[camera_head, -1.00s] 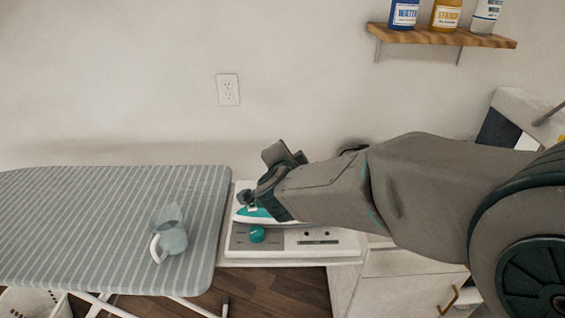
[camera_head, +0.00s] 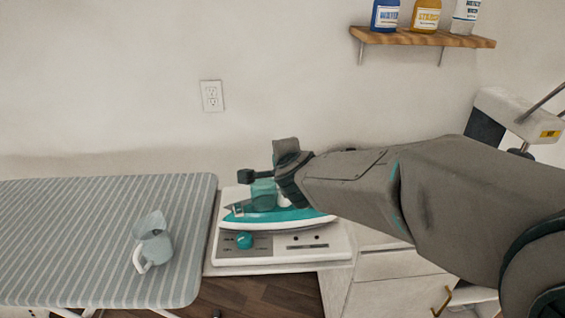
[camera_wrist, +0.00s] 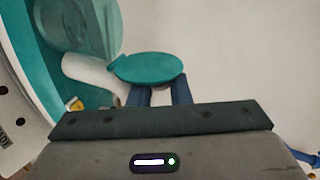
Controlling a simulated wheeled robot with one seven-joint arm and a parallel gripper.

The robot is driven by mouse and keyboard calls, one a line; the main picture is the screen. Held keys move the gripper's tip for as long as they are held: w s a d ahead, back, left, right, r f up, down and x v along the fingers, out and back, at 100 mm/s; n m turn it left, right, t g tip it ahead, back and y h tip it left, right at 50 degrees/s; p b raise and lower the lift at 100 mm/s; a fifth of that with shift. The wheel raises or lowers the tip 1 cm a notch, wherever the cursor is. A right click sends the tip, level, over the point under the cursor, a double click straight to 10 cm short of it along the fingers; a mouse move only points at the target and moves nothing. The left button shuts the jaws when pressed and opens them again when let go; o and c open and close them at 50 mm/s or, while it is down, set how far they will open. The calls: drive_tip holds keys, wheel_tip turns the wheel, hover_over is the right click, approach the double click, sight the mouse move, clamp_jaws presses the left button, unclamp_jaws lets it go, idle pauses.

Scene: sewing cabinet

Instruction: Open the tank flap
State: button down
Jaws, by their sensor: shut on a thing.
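The iron (camera_head: 290,219), white and teal, rests on a white base station (camera_head: 285,250). Its translucent teal tank (camera_head: 263,195) shows under my gripper in the head view, and fills the upper left of the wrist view (camera_wrist: 88,22). The tank flap (camera_wrist: 148,67) is a teal oval lid beside a white spout-like part (camera_wrist: 93,75). My gripper (camera_wrist: 158,92) has its blue fingers shut at the flap's near edge. In the head view my gripper (camera_head: 262,172) is above the iron, and the flap cannot be clearly made out there.
A striped ironing board (camera_head: 90,235) stands to the left with a clear measuring jug (camera_head: 153,240) on it. A wall shelf (camera_head: 425,38) holds several bottles at upper right. A white sewing machine (camera_head: 515,110) is at the right. The wall carries an outlet (camera_head: 212,96).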

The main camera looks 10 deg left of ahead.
drive_tip(key=c, duration=1.4)
unclamp_jaws()
drive_tip(key=shift+f, duration=0.15)
drive_tip(key=shift+s, duration=0.1)
